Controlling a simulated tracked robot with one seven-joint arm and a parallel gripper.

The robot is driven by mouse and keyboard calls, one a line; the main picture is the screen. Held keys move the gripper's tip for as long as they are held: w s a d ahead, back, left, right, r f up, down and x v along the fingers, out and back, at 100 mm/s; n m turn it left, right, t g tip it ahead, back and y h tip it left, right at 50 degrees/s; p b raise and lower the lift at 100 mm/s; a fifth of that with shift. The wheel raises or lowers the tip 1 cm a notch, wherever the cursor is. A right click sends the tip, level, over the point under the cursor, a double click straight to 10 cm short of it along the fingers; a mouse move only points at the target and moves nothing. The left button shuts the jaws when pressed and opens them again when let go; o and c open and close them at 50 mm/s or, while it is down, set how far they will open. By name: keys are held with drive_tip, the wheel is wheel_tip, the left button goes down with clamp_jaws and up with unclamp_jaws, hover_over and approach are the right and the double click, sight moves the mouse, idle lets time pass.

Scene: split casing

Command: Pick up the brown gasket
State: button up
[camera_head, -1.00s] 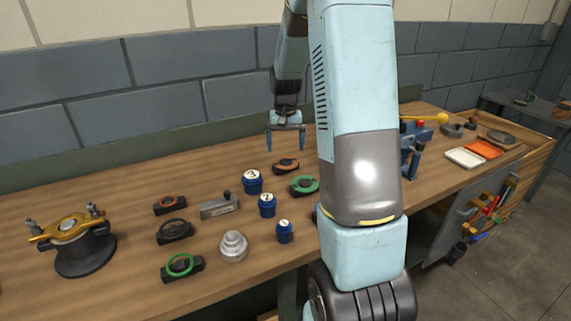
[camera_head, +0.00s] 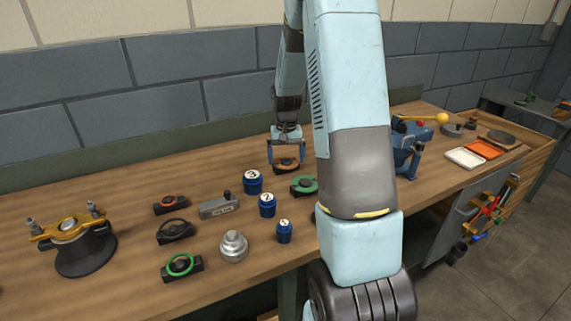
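The brown gasket (camera_head: 287,163) is a small orange-brown ring on a dark holder, on the bench behind the blue cans. My gripper (camera_head: 286,164) is lowered over it, pointing down, with one finger at each side of the ring. The fingers are wide apart and look open. Whether they touch the ring or its holder is too small to tell. My arm does not hide the gasket.
A green ring (camera_head: 304,185) on a dark holder lies just in front, with the blue can marked 3 (camera_head: 253,182) at front left. More ring holders, a grey block (camera_head: 219,206) and a gold-topped casing (camera_head: 80,245) stand to the left. A blue vise (camera_head: 408,150) is to the right.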

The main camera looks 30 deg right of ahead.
drive_tip(key=c, duration=0.7)
drive_tip(key=shift+r, duration=0.1)
